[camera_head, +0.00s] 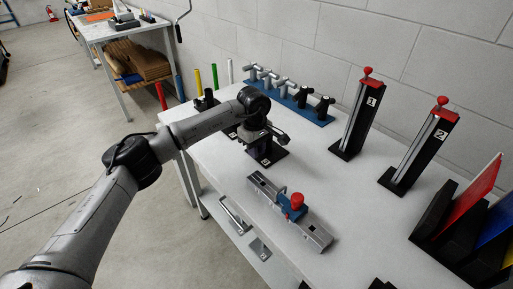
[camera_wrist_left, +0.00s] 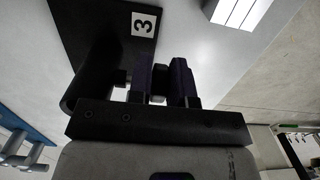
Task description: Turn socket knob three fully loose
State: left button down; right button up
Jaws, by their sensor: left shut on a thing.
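Socket three is a black base plate (camera_head: 270,161) with a white label "3" on the table. The plate and its label also show in the wrist view (camera_wrist_left: 108,18). My left gripper (camera_head: 258,143) is down over this socket. In the wrist view its dark fingers (camera_wrist_left: 164,80) are close together, shut on the knob of socket three. The knob itself is mostly hidden by the fingers and gripper body, and its turn angle cannot be read. My right gripper is not in view.
A blue rack (camera_head: 318,117) with several grey and black T-handles stands behind. Two black columns marked 1 (camera_head: 358,120) and 2 (camera_head: 420,152) stand to the right. A grey clamp rail (camera_head: 263,186) with a red knob (camera_head: 297,201) lies in front. Clear table lies between.

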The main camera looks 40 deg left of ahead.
pick_arm(q)
jog(key=shift+a+r+h+p, duration=0.1)
jog(key=shift+r+h+p, duration=0.2)
jog(key=shift+h+p, duration=0.4)
jog(key=shift+a+g+h+p, duration=0.1)
jog(key=shift+g+h+p, duration=0.3)
jog(key=shift+h, duration=0.5)
jog(key=shift+a+h, duration=0.1)
jog(key=shift+h, duration=0.8)
jog(key=shift+w+f+h, duration=0.1)
jog(key=shift+h, duration=0.3)
jog(key=shift+a+h+b, duration=0.1)
jog(key=shift+h+b, duration=0.4)
jog(key=shift+b, duration=0.05)
jog(key=h+b, duration=0.2)
jog(key=b, duration=0.1)
jog(key=g+h+b, duration=0.1)
jog(key=h+b, duration=0.2)
jog(key=b, duration=0.1)
jog(key=shift+a+g, duration=0.3)
jog(key=shift+a, duration=0.1)
jog(key=shift+a+h+b, duration=0.15)
jog(key=shift+h+b, duration=0.85)
jog(key=shift+b, duration=0.15)
jog(key=shift+r, duration=0.2)
